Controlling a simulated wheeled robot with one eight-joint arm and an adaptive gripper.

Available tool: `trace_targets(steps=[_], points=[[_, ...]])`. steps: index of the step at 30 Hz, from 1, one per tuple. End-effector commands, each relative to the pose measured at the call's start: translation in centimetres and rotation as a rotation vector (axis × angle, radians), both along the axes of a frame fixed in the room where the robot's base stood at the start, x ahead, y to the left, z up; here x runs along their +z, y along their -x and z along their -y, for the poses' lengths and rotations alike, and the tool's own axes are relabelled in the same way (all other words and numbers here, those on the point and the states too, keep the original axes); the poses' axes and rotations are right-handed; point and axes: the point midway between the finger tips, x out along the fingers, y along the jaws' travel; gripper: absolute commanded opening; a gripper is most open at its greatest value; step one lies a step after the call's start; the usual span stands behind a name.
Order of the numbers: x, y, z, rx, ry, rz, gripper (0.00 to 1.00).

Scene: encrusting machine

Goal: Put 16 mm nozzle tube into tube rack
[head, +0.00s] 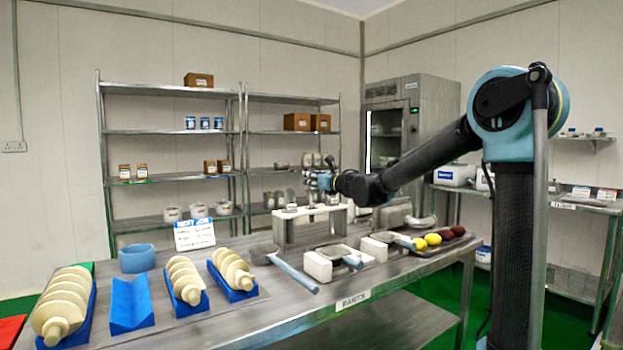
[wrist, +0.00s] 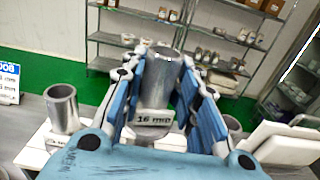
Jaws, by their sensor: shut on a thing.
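A grey metal nozzle tube (wrist: 160,78) stands upright between the fingers of my gripper (wrist: 163,88) in the wrist view, with a "16 mm" label (wrist: 153,117) at its front. My gripper is shut on it. In the head view my gripper (head: 322,181) is over the white tube rack (head: 310,218) on the steel table; the held tube is hard to make out there. Another grey tube (wrist: 62,106) stands in the rack to the left in the wrist view. A further tube shows partly at right, behind the fingers. Whether the held tube is seated in its hole cannot be told.
White blocks with handled tools (head: 325,262) stand in front of the rack. Blue cradles with cream augers (head: 232,268), an empty blue cradle (head: 131,303) and a blue ring (head: 137,258) are at left. Yellow and dark red balls (head: 433,239) lie on a tray at right. Shelves stand behind.

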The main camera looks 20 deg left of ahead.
Motion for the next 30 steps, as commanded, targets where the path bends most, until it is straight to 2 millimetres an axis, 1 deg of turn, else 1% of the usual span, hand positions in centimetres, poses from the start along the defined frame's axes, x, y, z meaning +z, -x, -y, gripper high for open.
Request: trace_targets(steps=[30], points=[[-5.7,0.0,0.0,0.0,0.0,0.0,0.0]])
